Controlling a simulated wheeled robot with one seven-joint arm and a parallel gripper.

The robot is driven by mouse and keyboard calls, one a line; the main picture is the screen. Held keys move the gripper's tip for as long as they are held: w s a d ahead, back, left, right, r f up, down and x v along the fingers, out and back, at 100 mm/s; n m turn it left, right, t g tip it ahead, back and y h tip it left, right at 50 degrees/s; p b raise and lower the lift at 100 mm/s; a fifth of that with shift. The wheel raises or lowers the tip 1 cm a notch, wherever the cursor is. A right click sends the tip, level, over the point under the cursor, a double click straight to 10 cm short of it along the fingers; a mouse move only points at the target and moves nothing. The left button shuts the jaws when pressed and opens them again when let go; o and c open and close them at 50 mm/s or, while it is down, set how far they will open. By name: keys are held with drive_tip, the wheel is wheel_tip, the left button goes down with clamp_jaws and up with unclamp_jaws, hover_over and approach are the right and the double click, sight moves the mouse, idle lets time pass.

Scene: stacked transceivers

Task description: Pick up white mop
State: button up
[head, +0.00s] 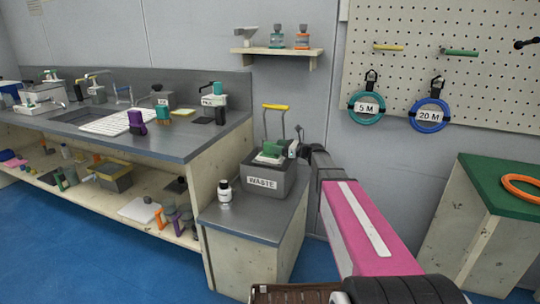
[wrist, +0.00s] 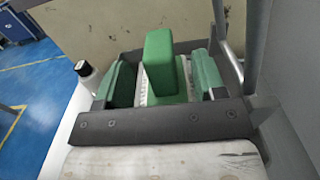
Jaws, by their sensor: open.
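I cannot pick out a white mop for sure. A green block with white parts beside it (wrist: 165,52) stands in the dark grey waste bin (head: 265,182); a green and white thing (head: 268,157) also shows at the bin's top in the head view. My gripper (wrist: 163,82) is over the bin, with what look like green-padded fingers wide apart on either side of the block. I cannot tell whether they touch it. My arm comes in from the right in the head view. The lower part of the block is hidden.
A white bottle (head: 224,190) stands left of the bin on the grey-topped cabinet (head: 243,226); it also shows in the wrist view (wrist: 86,72). A metal loop with a yellow bar (head: 275,107) rises by the bin. The long workbench (head: 190,150) is left; blue floor lies in front.

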sight(270, 143)
drive_tip(key=x, duration=0.4)
drive_tip(key=shift+w+a, duration=0.1)
drive_tip(key=shift+a, duration=0.2)
drive_tip(key=c, duration=1.1)
drive_tip(key=shift+r, duration=0.1)
